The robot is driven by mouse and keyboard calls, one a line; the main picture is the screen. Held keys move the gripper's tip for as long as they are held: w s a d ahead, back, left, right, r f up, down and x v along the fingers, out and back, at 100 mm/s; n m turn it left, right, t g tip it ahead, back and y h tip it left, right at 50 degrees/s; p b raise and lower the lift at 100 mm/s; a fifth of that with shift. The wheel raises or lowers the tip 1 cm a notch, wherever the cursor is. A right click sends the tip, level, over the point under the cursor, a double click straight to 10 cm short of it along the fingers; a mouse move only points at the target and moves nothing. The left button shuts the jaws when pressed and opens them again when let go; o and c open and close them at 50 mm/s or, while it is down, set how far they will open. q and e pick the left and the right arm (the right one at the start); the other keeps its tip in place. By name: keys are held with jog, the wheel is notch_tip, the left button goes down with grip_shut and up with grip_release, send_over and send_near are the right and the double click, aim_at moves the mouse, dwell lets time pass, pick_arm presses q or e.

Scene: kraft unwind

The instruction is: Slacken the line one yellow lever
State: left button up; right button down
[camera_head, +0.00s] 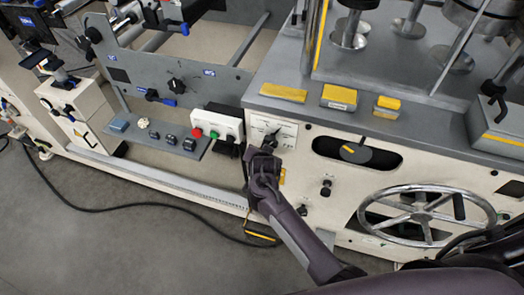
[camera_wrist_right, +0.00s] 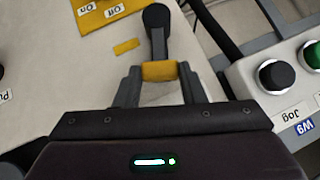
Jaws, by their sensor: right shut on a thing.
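My right gripper (camera_head: 265,150) reaches up from the lower right to the cream front panel, just below a white dial plate (camera_head: 279,128). In the right wrist view my right gripper (camera_wrist_right: 160,88) is shut on the yellow end of a lever (camera_wrist_right: 160,71), with one finger on each side of it. The lever's black shank runs away from the fingers to a round black hub (camera_wrist_right: 156,17). In the head view my gripper hides most of the lever. My left gripper is not in view.
A white button box (camera_head: 216,124) with red and green buttons stands close left of my gripper; its Jog button (camera_wrist_right: 279,76) shows in the wrist view. A yellow On/Off plate (camera_wrist_right: 95,12) lies near the hub. A chrome handwheel (camera_head: 425,214) is at right.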

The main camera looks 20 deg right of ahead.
dwell(0.4)
jog(key=c, duration=0.9)
grip_release()
jog(key=v, duration=0.7)
jog(key=shift+s+a+r, duration=0.15)
jog(key=shift+s+r, duration=0.05)
jog(key=shift+s, duration=0.1)
